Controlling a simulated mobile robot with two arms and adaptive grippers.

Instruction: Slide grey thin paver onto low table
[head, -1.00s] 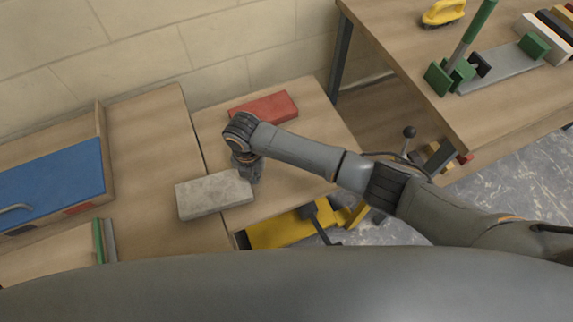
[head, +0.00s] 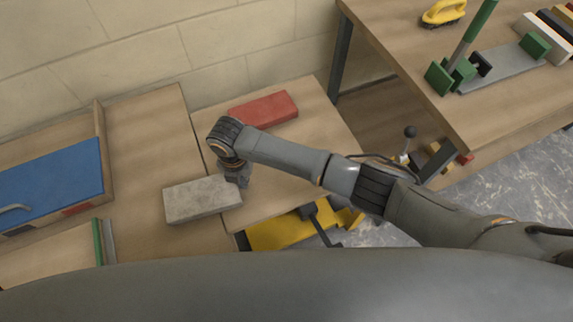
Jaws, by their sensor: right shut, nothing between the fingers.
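The grey thin paver (head: 200,201) lies flat across the seam between two wooden tops, mostly on the left top (head: 150,140) and with its right end over the right top (head: 300,160). I cannot tell for sure which top is the low table. My right gripper (head: 239,182) points down at the paver's right end, over the right top. It is shut with nothing in it and seems to touch that end; the fingertips are partly hidden. My left gripper is not in view.
A red brick (head: 264,109) lies on the right top behind my right arm. A blue-lidded box (head: 50,185) stands at the left. A workbench (head: 400,45) with tools is at upper right. Yellow parts (head: 285,230) show below the right top. The left top behind the paver is clear.

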